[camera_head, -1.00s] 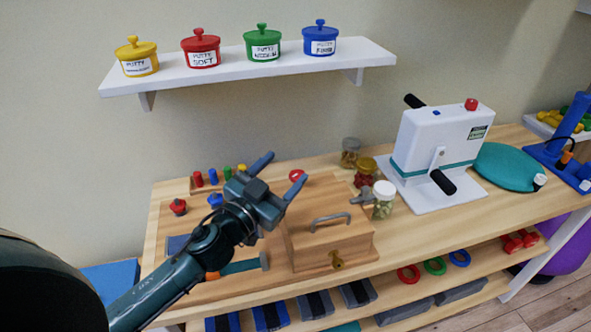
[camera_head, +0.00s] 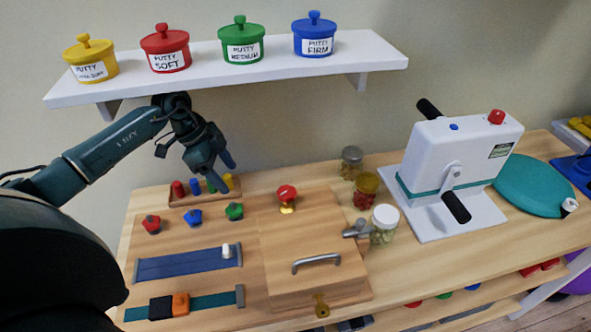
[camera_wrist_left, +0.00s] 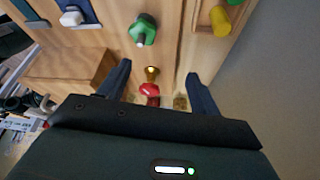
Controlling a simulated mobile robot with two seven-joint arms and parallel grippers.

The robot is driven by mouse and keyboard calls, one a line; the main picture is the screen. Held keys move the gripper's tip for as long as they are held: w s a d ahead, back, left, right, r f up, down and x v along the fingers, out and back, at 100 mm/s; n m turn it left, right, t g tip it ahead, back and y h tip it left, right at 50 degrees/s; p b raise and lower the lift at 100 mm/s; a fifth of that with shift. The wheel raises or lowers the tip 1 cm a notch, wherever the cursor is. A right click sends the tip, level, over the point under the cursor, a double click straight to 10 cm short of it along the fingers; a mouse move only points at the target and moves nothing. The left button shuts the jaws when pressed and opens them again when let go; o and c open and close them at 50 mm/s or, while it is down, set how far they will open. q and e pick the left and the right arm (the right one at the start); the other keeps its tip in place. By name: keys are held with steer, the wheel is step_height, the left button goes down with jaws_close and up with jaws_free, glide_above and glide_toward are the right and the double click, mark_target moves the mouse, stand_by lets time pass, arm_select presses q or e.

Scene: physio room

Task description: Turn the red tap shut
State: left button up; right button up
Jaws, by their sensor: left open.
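The red tap (camera_head: 287,192) stands on the wooden board, a red handle over a brass-yellow part. In the left wrist view the red tap (camera_wrist_left: 149,90) shows between my fingers, partly cut off by the gripper body. My left gripper (camera_head: 222,177) is open and empty, pointing down above the back of the board, left of the tap and apart from it. The left wrist view shows its two spread fingers (camera_wrist_left: 157,71). My right gripper is not in view.
A wooden box with a grey handle (camera_head: 316,262) stands in front of the tap. Red, blue and green (camera_head: 234,210) knobs and a peg rack (camera_head: 200,193) lie to the left. Jars (camera_head: 384,222) stand right. A shelf with putty pots (camera_head: 240,68) hangs above my gripper.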

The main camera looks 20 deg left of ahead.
arm_select(q)
steer(key=p, duration=0.3)
glide_toward(287, 191)
step_height(287, 191, down, 3)
steer(key=x, duration=0.2)
steer(key=d+x, duration=0.1)
steer(key=x, duration=0.1)
steer(key=shift+w+d+f, duration=0.1)
steer(key=shift+w+f, duration=0.05)
steer(key=shift+w, duration=0.1)
steer(key=shift+d+f, duration=0.15)
steer(key=shift+f, duration=0.25)
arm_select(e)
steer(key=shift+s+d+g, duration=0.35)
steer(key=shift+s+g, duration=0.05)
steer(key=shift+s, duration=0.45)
arm_select(q)
steer(key=c, duration=1)
steer(key=shift+w+m, duration=0.1)
steer(key=shift+m, duration=0.3)
